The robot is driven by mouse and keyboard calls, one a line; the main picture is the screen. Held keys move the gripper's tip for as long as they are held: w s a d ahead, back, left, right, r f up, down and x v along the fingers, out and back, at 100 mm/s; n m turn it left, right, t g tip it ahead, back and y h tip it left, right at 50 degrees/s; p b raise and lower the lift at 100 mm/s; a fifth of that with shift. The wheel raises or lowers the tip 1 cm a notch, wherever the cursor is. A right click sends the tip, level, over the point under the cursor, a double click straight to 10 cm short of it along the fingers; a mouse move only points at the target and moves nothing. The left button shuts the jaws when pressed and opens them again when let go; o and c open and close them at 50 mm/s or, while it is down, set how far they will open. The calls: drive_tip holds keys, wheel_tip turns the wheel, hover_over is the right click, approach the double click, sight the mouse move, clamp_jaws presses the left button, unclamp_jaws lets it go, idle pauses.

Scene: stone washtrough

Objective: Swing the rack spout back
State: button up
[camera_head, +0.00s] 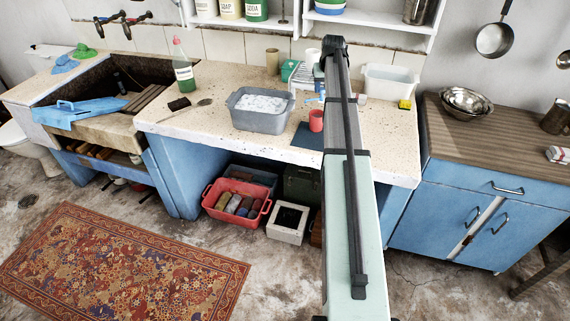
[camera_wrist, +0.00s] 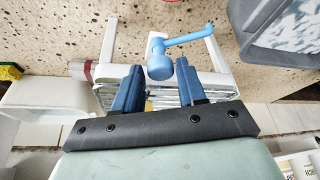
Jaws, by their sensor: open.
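A white rack (camera_wrist: 218,84) stands on the speckled stone counter and shows in the wrist view. A light blue spout (camera_wrist: 188,39) is at the rack's edge. Its thick rounded end (camera_wrist: 160,67) lies between my fingers in the picture, and its thin arm points up and right to a small tip. My gripper (camera_wrist: 157,68) is open, with its two blue fingers apart on either side of the rounded end. I cannot tell whether they touch it. In the head view, my arm hides my gripper and much of the rack (camera_head: 302,74).
A grey tub (camera_head: 262,112) of suds, a red cup (camera_head: 316,121) and a white basin (camera_head: 388,80) stand near the rack on the counter (camera_head: 210,110). A yellow sponge (camera_head: 404,104) lies by the basin. A wall shelf (camera_head: 310,22) is above. The counter's left front is mostly clear.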

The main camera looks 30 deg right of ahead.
drive_tip(key=v, duration=1.4)
drive_tip(key=s+a+f+n+g, duration=0.1)
drive_tip(key=s+a+f, duration=0.3)
drive_tip(key=a+f, duration=0.4)
drive_tip(key=s+a+f+n+g, duration=0.1)
drive_tip(key=s+a+f, duration=0.3)
drive_tip(key=a+f, duration=0.4)
drive_tip(key=s+a+f+n, duration=0.2)
drive_tip(key=s+a+f, duration=0.2)
drive_tip(key=a+f, duration=0.3)
wheel_tip(320, 180, down, 4)
drive_tip(key=shift+s+a+f+n+g, duration=0.15)
drive_tip(key=shift+s+a+n+g, duration=0.15)
drive_tip(key=shift+a+n+g, duration=0.1)
drive_tip(key=shift+o, duration=0.3)
